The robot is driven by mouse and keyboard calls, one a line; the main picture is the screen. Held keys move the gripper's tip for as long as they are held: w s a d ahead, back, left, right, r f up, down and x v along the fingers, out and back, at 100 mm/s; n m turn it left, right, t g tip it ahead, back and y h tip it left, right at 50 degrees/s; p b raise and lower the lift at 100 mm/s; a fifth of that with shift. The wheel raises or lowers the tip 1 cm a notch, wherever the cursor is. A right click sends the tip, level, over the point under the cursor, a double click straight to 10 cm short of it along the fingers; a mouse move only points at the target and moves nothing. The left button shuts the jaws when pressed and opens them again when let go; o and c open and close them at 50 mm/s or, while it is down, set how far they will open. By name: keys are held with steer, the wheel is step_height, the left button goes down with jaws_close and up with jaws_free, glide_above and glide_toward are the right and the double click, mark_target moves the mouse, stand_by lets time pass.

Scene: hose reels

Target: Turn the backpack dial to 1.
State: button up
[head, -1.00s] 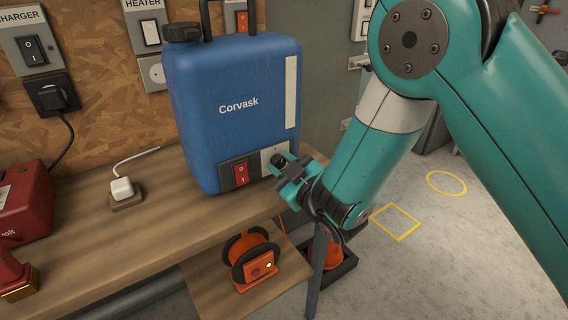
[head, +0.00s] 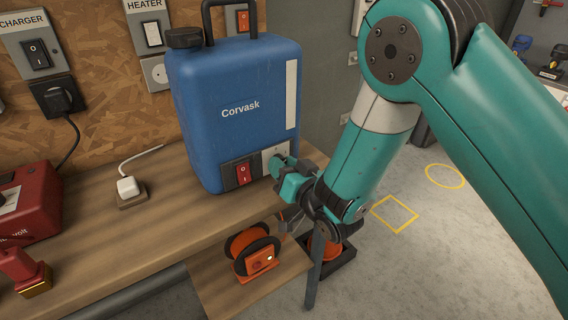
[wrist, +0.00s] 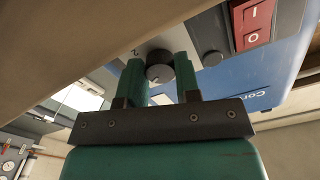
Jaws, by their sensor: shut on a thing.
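The blue Corvask backpack tank (head: 240,110) stands upright on the wooden bench. Its light grey dial plate (head: 274,151) is low on the front at the right, mostly behind my gripper. My gripper (head: 284,170) is at this plate. In the wrist view the round grey dial (wrist: 159,72), with a pale pointer mark, sits between the two green fingers of my gripper (wrist: 160,76), which are shut on it. A red rocker switch (head: 243,173) is left of the plate.
Below the bench are an orange reel (head: 252,253) on a lower shelf and another orange reel (head: 323,249) in a black tray. A white plug (head: 129,187) and a red machine (head: 30,200) are left of the tank.

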steer(key=shift+f+m, duration=0.1)
steer(key=shift+m, duration=0.4)
steer(key=o, duration=0.9)
